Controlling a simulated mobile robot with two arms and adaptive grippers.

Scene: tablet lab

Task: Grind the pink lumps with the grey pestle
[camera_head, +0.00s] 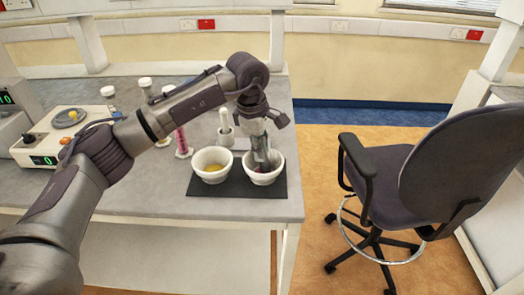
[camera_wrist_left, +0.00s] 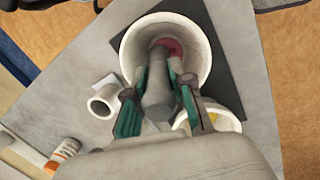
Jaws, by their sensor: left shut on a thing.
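My left gripper (camera_head: 261,152) points down over the right-hand white mortar (camera_head: 262,177). In the left wrist view the teal fingers (camera_wrist_left: 160,72) are shut on the grey pestle (camera_wrist_left: 158,97). The pestle's lower end is inside the mortar (camera_wrist_left: 203,72), next to the pink material (camera_wrist_left: 173,47). The pestle partly covers the pink, so I cannot tell whether it touches it or how lumpy it is. My right gripper is not in view.
A second white mortar (camera_head: 199,158) with yellow contents (camera_head: 213,168) stands close on the left. Both mortars stand on a dark mat (camera_head: 236,187). A balance (camera_head: 45,145) and a chair (camera_head: 440,165) flank the area.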

